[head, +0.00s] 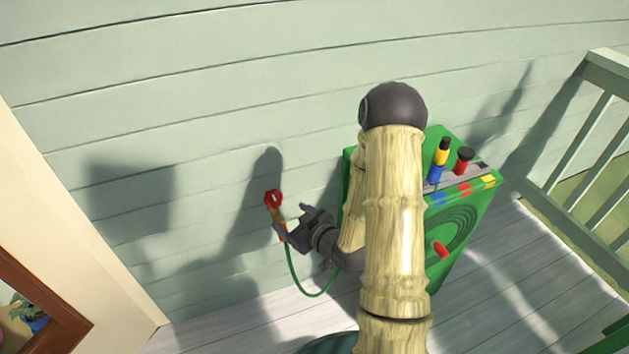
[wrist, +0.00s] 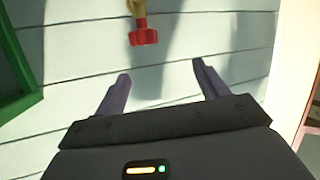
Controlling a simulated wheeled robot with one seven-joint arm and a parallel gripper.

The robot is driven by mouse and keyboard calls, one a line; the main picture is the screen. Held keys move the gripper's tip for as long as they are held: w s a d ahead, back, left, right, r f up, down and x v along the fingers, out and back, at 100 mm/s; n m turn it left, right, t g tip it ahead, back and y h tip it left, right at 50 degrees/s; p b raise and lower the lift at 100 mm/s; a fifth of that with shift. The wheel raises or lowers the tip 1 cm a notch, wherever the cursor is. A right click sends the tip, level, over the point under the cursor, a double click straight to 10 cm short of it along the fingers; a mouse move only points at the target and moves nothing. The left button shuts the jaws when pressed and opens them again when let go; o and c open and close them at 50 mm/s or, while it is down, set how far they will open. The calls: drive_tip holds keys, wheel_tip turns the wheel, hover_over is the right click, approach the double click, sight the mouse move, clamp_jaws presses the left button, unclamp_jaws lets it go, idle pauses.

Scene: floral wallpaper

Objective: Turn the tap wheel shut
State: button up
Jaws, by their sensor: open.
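The red tap wheel (head: 273,198) sits on a brass tap (head: 277,216) against the pale green plank wall, left of the middle in the head view. A green hose (head: 300,285) hangs from below the tap. In the wrist view the red wheel (wrist: 143,37) and part of the brass tap (wrist: 137,9) show at the top, beyond the fingertips. My gripper (head: 291,220) is close to the tap, just right of and below the wheel. In the wrist view my gripper (wrist: 161,82) has its fingers spread with nothing between them. It appears apart from the wheel.
A green cabinet (head: 468,222) with a red handle and coloured bottles on top stands right of my arm; its edge also shows at the left of the wrist view (wrist: 18,62). A railing (head: 590,150) is at the right. A brown-framed object (head: 45,300) is at lower left. The left floor is clear.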

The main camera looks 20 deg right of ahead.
drive_tip(key=s+d+r+m+g+h, duration=0.1)
drive_tip(key=s+r+m+h, duration=0.1)
drive_tip(key=r, duration=0.6)
drive_tip(key=s+d+r+m+g+h, duration=0.2)
drive_tip(key=s+r+m+h, duration=0.1)
drive_tip(key=r, duration=0.6)
drive_tip(key=shift+s+d+h+b, duration=0.2)
drive_tip(key=shift+s+h+b, duration=0.1)
drive_tip(key=shift+s+h, duration=0.1)
drive_tip(key=shift+r, duration=0.1)
idle(0.4)
drive_tip(key=s+a+f+g, duration=0.5)
drive_tip(key=s+f+g, duration=0.3)
drive_tip(key=s+f, duration=0.15)
drive_tip(key=w+d+p+v, duration=0.1)
drive_tip(key=w+p+v, duration=0.2)
drive_tip(key=p+v, duration=1.1)
drive_tip(key=w+d+r+p+v, duration=0.1)
drive_tip(key=w+p+v, duration=0.2)
drive_tip(key=p+v, duration=1.2)
drive_tip(key=shift+r+y, duration=0.4)
drive_tip(key=shift+r, duration=0.05)
